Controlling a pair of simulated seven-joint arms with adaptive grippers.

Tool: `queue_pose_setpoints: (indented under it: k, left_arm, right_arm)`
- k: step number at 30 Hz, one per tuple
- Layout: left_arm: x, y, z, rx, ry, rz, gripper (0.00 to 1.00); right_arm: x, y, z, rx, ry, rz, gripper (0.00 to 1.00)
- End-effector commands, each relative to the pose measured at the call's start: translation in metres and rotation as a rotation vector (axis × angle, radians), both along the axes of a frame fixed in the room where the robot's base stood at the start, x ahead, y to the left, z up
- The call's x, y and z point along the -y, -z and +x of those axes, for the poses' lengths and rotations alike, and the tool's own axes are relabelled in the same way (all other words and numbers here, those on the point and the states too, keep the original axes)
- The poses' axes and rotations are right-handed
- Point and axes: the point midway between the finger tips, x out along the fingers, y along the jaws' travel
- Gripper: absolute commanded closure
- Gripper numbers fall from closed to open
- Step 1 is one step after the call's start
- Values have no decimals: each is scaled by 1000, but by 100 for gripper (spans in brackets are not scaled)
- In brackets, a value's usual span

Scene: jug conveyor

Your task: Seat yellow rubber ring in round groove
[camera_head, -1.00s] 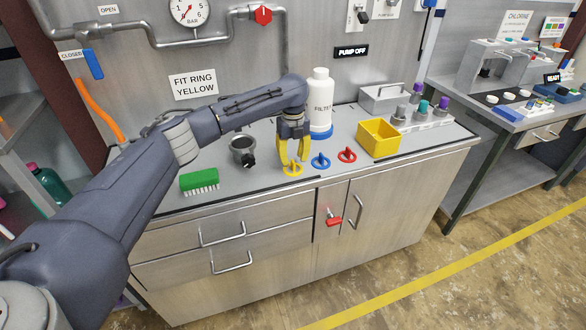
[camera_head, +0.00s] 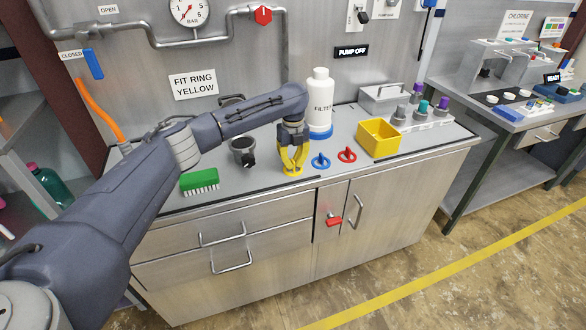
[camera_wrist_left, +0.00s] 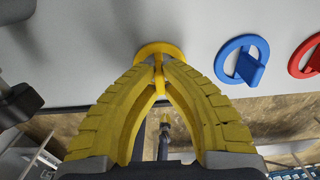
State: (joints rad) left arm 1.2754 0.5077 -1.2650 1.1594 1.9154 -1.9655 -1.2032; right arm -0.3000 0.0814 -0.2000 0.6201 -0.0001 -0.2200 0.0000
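The yellow ring (camera_head: 291,172) lies flat on the grey counter near its front edge; its upright tab is between my left fingertips. My left gripper (camera_head: 293,164) points down over it, with its yellow fingers closed together on the tab. In the left wrist view the fingertips (camera_wrist_left: 159,66) meet at the tab, and the ring's rim (camera_wrist_left: 160,47) shows beyond them, seemingly still on the counter.
A blue ring (camera_head: 320,162) and a red ring (camera_head: 347,155) lie just right of the gripper. A white filter bottle (camera_head: 320,98) stands behind, a yellow bin (camera_head: 379,138) to the right, and a green brush (camera_head: 199,181) at the left front.

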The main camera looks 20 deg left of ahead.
Motion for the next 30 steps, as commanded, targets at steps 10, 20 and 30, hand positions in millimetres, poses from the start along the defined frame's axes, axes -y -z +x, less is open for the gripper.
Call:
queue_pose_setpoints:
  k: [10,20,30]
  left_arm:
    - [0,-3,0,1,0,1,100]
    - [0,-38,1,4,1,0,100]
    - [0,-115,1,4,1,0,100]
  right_arm:
    - [0,0,0,0,0,0,100]
    - [0,0,0,0,0,0,100]
    - [-2,0,0,0,1,2,100]
